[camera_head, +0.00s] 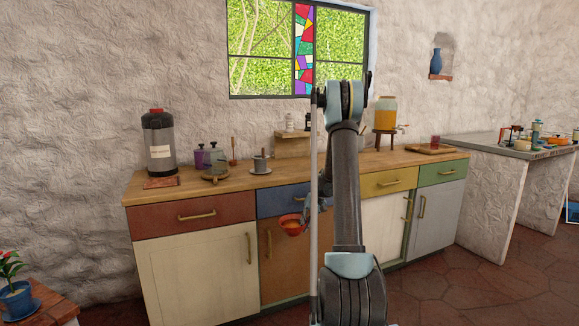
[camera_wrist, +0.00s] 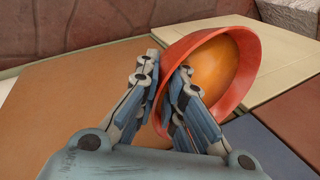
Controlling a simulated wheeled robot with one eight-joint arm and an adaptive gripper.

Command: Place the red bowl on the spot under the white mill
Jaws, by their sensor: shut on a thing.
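A red bowl (camera_head: 292,225) with an orange inside is held by its rim in my gripper (camera_head: 307,213), in front of the lower cabinets and below the counter top. In the wrist view the bowl (camera_wrist: 215,70) is tilted, with its near wall between the fingers of my gripper (camera_wrist: 167,74). A small white mill (camera_head: 289,123) stands on a low wooden riser (camera_head: 292,136) at the back of the counter, beside a dark mill (camera_head: 307,122). The place beneath the riser is small and partly hidden by my arm.
The wooden counter (camera_head: 225,186) carries a large dark jar (camera_head: 159,145), purple bottles (camera_head: 217,156), a grey piece on a saucer (camera_head: 260,165) and a juice dispenser (camera_head: 385,113) on a stand. The counter front between the saucer and my arm looks clear.

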